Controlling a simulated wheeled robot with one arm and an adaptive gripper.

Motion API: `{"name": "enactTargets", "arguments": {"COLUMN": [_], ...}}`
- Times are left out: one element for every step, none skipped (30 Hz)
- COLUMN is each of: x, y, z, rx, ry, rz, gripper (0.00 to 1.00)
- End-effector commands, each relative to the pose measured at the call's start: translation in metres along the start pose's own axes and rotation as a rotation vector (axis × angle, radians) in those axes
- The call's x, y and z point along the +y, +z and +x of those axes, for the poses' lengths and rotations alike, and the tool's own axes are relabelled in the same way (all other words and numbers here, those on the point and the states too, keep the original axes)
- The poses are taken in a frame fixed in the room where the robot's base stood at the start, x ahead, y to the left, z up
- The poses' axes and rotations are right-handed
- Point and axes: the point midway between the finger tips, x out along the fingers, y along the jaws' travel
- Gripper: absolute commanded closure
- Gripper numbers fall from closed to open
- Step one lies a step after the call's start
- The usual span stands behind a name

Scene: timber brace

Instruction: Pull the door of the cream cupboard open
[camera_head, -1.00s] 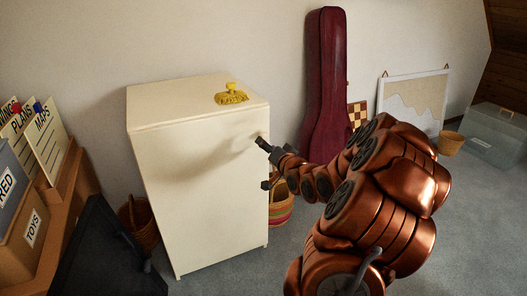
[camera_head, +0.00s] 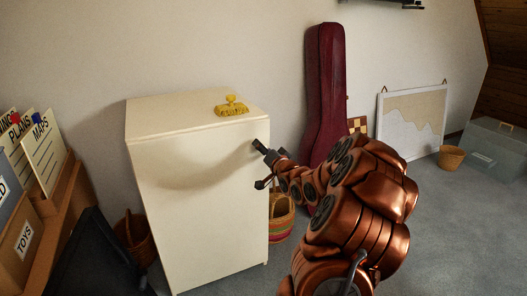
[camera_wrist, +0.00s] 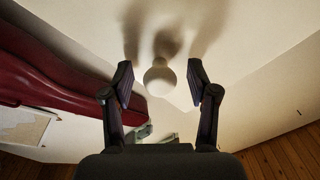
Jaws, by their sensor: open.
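The cream cupboard (camera_head: 200,200) stands against the wall, its front facing me, and its door looks shut. In the wrist view its pale front (camera_wrist: 245,45) fills the upper part. A round cream knob (camera_wrist: 159,79) sticks out from it. My gripper (camera_head: 259,166) is at the right edge of the cupboard front, in its upper half. In the wrist view my gripper (camera_wrist: 160,72) is open, with one finger on each side of the knob and a gap on both sides. The knob is not distinct in the head view.
A yellow brush (camera_head: 231,106) lies on the cupboard top. A dark red instrument case (camera_head: 326,90) leans on the wall to the right, with a striped basket (camera_head: 281,218) beside the cupboard. A dark panel (camera_head: 95,255) and boxes stand at left. Carpet (camera_head: 440,220) is clear at right.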

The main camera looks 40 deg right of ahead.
Motion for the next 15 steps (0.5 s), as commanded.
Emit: {"name": "enactTargets", "arguments": {"x": [0.0001,0.0001,0.0,0.0,0.0,-0.0001,-0.0001,-0.0001,-0.0001,-0.0001,-0.0001,0.0,0.0001,0.0,0.0001], "y": [0.0004,0.0003,0.0002,0.0002,0.0002,0.0,-0.0001,-0.0001,-0.0002,-0.0002,-0.0002,-0.0002,-0.0001,-0.0002,-0.0002], "z": [0.0019,0.0025,0.0031,0.0034,0.0036,0.0036,0.0036,0.0036,0.0036,0.0036,0.0035,0.0035,0.0035,0.0035,0.0035], "rx": [0.0,0.0,0.0,0.0,0.0,0.0,0.0,0.0,0.0,0.0,0.001,0.0,0.0,0.0,0.0], "ry": [0.0,0.0,0.0,0.0,0.0,0.0,0.0,0.0,0.0,0.0,0.0,0.0,0.001,0.0,0.0], "rz": [0.0,0.0,0.0,0.0,0.0,0.0,0.0,0.0,0.0,0.0,0.0,0.0,0.0,0.0,0.0], "gripper": [0.41,0.41,0.41,0.41,0.41,0.41,0.41,0.41,0.41,0.41,0.42,0.46,0.49,0.52,0.56]}}
